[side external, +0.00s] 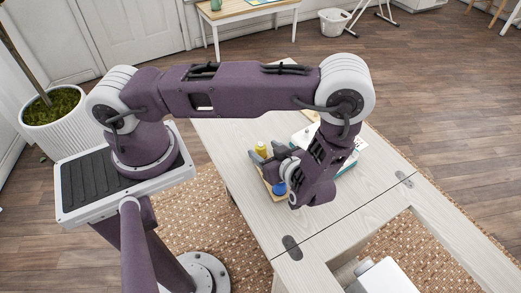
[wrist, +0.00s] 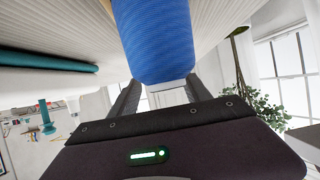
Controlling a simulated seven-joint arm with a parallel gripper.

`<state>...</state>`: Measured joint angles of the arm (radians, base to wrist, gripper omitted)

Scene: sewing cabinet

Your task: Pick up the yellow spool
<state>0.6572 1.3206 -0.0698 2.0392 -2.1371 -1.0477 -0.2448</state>
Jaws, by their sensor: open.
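The yellow spool (side external: 262,149) stands upright on the pale cabinet top in the side view, close beside the tips of my gripper (side external: 264,158). I cannot tell whether it is between the fingers, as the gripper and wrist cover part of this area. My gripper is open, low over the top and tilted nearly level. A blue spool (side external: 280,187) stands nearer the side camera, beside my wrist. In the wrist view the blue spool (wrist: 155,40) is large and close, in front of my gripper (wrist: 160,95); the yellow spool does not show there.
The spools are by a small tan tray or board (side external: 266,184), mostly hidden. A white and teal item (side external: 348,165) lies right of my wrist. The cabinet top (side external: 240,135) is bare to the left and toward the front right. A long teal object (wrist: 45,60) shows in the wrist view.

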